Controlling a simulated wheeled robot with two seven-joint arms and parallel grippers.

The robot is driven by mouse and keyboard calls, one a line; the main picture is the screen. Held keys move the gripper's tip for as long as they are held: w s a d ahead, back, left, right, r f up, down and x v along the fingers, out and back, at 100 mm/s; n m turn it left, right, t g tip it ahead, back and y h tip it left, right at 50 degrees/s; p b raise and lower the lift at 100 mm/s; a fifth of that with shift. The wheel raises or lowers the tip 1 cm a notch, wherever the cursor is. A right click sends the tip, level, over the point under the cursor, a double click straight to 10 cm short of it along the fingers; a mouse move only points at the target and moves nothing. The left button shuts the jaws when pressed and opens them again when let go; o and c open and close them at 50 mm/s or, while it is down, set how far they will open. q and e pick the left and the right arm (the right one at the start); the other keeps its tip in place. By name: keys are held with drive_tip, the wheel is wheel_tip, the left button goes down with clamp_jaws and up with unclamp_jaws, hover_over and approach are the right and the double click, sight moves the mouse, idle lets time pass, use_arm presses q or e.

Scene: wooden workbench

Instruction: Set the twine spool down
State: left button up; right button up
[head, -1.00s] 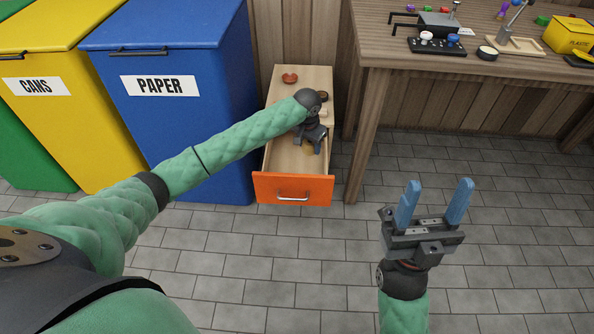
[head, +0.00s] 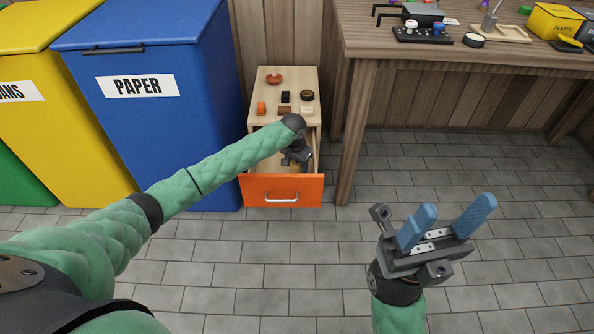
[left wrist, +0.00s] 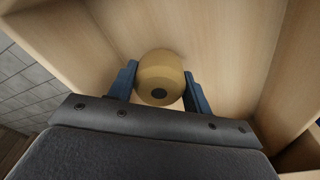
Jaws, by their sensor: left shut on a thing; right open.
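The twine spool (left wrist: 160,75) is a tan, rounded roll with a dark hole in its end. In the left wrist view it sits between the two blue fingers of my left gripper (left wrist: 160,88), which is shut on it. The spool is inside the pale wooden drawer; I cannot tell whether it touches the drawer floor. In the head view my left gripper (head: 297,160) reaches down into the open drawer with the orange front (head: 285,183), and the spool is hidden there. My right gripper (head: 445,228) is open and empty above the floor.
Several small items, including a reddish dish (head: 274,79) and a black round one (head: 307,95), lie on the cabinet top (head: 295,75) behind the drawer. The blue paper bin (head: 190,140) stands left, the workbench (head: 400,60) right. The grey floor in front is clear.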

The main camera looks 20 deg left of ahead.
use_arm(q)
wheel_tip(320, 180, down, 3)
drive_tip(key=shift+r, duration=0.2)
drive_tip(key=o, duration=1)
